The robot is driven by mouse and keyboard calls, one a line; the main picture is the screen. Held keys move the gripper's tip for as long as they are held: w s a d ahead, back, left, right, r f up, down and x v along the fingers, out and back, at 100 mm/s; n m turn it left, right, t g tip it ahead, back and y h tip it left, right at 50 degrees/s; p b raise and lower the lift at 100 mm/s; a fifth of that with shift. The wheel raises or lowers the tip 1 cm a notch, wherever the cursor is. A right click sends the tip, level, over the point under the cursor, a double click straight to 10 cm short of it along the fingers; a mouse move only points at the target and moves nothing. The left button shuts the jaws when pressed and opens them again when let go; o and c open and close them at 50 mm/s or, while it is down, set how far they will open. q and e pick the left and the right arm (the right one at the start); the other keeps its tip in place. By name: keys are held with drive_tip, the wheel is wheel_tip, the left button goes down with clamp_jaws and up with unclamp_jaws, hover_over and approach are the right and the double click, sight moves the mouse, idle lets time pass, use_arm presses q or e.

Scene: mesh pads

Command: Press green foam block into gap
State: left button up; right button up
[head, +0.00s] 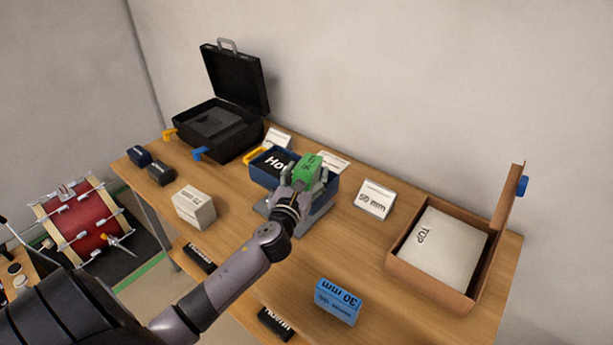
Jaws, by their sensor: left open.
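The green foam block (307,168) stands at the right part of a dark blue holder (262,177) near the middle of the table. My left gripper (304,180) is at the block from the front, its fingers open on either side of it. The gripper hides the block's lower part, so I cannot tell how deep it sits or where the gap's edges are. A grey base (318,218) shows under the holder. My right gripper is not in view.
The wooden table (245,215) also bears a white block (194,207), a blue "30 mm" block (338,301), a "50 mm" card (375,200), an open black case (217,130) and a brown box (401,262) with its lid up. Bare wood lies right of my arm.

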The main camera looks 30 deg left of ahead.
use_arm(q)
drive_tip(key=shift+x, duration=0.9)
drive_tip(key=shift+s, duration=0.1)
drive_tip(key=c, duration=1.2)
drive_tip(key=shift+r, duration=0.1)
